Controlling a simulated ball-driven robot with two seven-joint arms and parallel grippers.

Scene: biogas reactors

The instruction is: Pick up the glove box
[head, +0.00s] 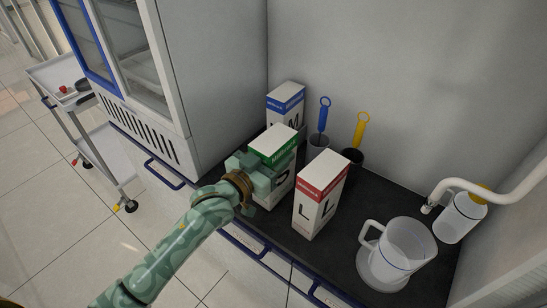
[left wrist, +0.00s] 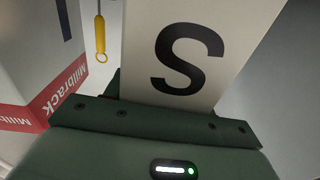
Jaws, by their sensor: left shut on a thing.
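Three white glove boxes stand on the dark counter. The green-banded box (head: 275,147) is in the middle, and its letter S shows in the left wrist view (left wrist: 190,55). My left gripper (head: 262,179) is shut on this box, with its fingers around the box's body. The gripper and arm hide part of the box's lower side, and I cannot tell whether its base touches the counter. The blue-banded M box (head: 287,104) stands behind it. The red-banded L box (head: 320,195) stands to its right, close to the gripper. My right gripper is out of view.
A clear jug (head: 403,245) and a bottle (head: 458,220) stand at the right. A cabinet (head: 205,70) rises at the left, and a trolley (head: 75,95) stands beyond it.

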